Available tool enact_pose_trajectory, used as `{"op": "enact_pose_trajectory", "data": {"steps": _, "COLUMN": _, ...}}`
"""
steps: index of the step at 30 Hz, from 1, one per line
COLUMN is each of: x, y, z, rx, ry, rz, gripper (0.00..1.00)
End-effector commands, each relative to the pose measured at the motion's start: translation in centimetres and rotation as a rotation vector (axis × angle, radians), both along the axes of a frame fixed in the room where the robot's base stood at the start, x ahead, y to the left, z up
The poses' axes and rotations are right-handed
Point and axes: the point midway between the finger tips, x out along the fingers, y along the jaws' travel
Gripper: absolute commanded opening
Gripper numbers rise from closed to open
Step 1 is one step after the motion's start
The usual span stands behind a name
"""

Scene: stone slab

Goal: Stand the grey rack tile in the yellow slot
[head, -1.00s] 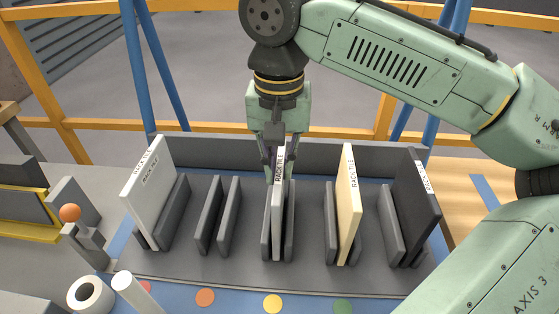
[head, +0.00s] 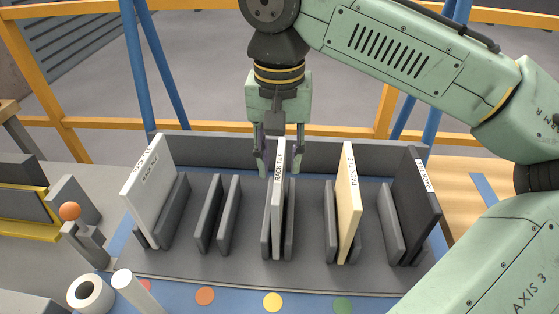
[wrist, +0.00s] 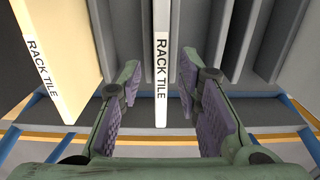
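The grey rack tile (head: 279,200), a thin pale slab with "RACK TILE" on its edge, stands upright in the middle slot (head: 290,235), between two dark grey dividers. The yellow dot (head: 273,303) lies in front of this slot. The tile also shows in the wrist view (wrist: 161,75). My gripper (head: 279,172) is open at the tile's top, one finger on each side. In the wrist view the fingers (wrist: 160,95) show gaps on both sides of the tile. The tile's lower part is partly hidden by the dividers.
A white tile (head: 148,185) leans in the far left slot. A cream tile (head: 348,205) stands right of the grey one, and a dark tile (head: 415,205) at far right. The slot (head: 218,225) left of the middle is empty. A low grey wall (head: 220,150) runs behind.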

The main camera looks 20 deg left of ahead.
Motion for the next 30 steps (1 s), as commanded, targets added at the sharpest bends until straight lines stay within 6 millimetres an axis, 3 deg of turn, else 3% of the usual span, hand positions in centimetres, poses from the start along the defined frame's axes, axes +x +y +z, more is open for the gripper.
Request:
{"op": "enact_pose_trajectory", "data": {"steps": 9, "x": 0.0, "y": 0.1, "z": 6.7, "rx": 0.003, "ry": -0.001, "rz": 0.001, "gripper": 0.31}}
{"op": "enact_pose_trajectory", "data": {"steps": 15, "x": 0.0, "y": 0.0, "z": 10.0, "rx": 0.000, "ry": 0.000, "rz": -0.002, "gripper": 0.31}}
{"op": "enact_pose_trajectory", "data": {"steps": 30, "x": -0.1, "y": 0.0, "z": 10.9, "rx": 0.002, "ry": 0.001, "rz": 0.001, "gripper": 0.31}}
